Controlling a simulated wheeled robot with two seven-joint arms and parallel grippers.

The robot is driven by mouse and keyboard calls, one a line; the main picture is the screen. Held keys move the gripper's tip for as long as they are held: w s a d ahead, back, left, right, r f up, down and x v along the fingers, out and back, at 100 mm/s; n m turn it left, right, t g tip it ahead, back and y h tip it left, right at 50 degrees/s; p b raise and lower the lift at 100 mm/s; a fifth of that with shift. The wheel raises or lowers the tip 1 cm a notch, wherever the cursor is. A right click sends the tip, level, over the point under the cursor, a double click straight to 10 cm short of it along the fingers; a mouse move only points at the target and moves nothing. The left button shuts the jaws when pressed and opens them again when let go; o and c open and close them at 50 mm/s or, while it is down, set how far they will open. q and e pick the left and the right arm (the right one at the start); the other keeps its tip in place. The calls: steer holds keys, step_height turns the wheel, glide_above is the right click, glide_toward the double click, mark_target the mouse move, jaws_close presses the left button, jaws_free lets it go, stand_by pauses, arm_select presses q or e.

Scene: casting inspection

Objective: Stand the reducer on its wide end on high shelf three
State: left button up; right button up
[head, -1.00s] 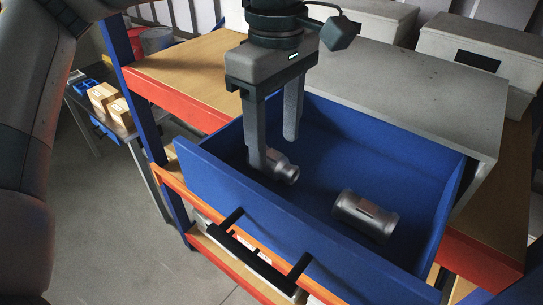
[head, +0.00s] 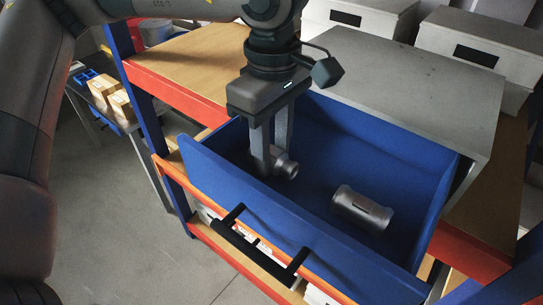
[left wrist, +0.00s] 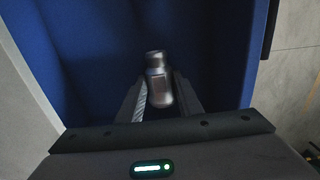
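The reducer (head: 287,168) is a grey metal fitting with a wide body and a narrower end. It lies on its side on the floor of the open blue drawer (head: 330,130), towards the left. My left gripper (head: 270,170) points down into the drawer with its fingers closed in on either side of the reducer, partly hiding it. In the left wrist view the reducer (left wrist: 158,85) sits between the two fingertips, which appear to touch its sides. My right gripper is not in view.
The drawer has a black front handle (head: 255,250). A grey cabinet top (head: 400,85) and wooden shelf (head: 190,60) lie behind. Cardboard boxes (head: 118,105) stand on a side table.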

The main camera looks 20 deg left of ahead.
mark_target(273, 150)
arm_select(q)
jaws_close()
steer(key=shift+r, duration=0.15)
steer(key=shift+r+b, duration=0.55)
steer(key=shift+r, duration=0.1)
step_height(273, 150, up, 7)
steer(key=b, duration=0.2)
steer(key=shift+r+b, duration=0.2)
steer(key=shift+b, duration=0.2)
steer(key=shift+r, duration=0.55)
